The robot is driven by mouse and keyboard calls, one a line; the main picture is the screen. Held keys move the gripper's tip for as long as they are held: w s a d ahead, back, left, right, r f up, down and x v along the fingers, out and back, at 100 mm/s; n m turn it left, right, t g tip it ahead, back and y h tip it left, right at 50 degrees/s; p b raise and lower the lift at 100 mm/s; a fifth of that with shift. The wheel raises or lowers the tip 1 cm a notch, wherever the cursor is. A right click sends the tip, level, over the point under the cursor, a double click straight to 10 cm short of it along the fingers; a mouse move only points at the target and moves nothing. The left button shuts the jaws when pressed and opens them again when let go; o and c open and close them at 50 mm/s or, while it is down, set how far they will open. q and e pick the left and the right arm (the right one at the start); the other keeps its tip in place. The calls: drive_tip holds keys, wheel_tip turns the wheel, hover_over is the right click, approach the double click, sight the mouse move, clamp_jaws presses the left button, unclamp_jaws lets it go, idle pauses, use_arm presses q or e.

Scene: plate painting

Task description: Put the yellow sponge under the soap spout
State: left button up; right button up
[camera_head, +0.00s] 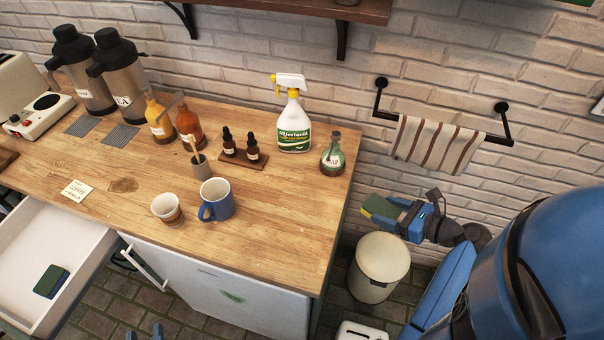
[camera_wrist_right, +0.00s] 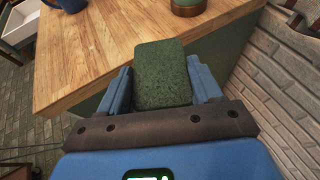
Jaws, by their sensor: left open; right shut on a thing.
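A sponge (camera_head: 379,207) with a green face and a yellowish layer is held in my right gripper (camera_head: 391,213), off the right end of the counter, above a pale bin. In the right wrist view the sponge (camera_wrist_right: 162,72) shows only its green face between the blue fingers. The green soap bottle (camera_head: 331,160) with a dark pump spout stands near the counter's back right corner; the sponge is apart from it. The lower part of a green bottle (camera_wrist_right: 188,6) shows in the wrist view. Two blue tips of my left gripper (camera_head: 144,332) show apart at the bottom edge.
Another dark green sponge (camera_head: 51,281) lies in the open white drawer (camera_head: 25,245). A spray bottle (camera_head: 293,125) and a tray of dropper bottles (camera_head: 243,159) stand left of the soap. The counter (camera_head: 285,220) is clear in front of it. A towel rail (camera_head: 445,118) is on the wall.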

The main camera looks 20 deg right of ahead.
drive_tip(key=shift+r, duration=0.15)
drive_tip(key=shift+w+a+r, duration=0.1)
drive_tip(key=shift+w+a, duration=0.1)
drive_tip(key=p, duration=0.3)
hover_over(330, 191)
drive_tip(key=shift+s, duration=0.1)
drive_tip(key=shift+f, duration=1.75)
use_arm(q)
drive_tip(key=r, duration=0.2)
drive_tip(key=w+r, duration=0.1)
drive_tip(key=shift+a, duration=0.3)
use_arm(e)
drive_tip(key=o, duration=0.8)
drive_tip(key=shift+f, duration=0.1)
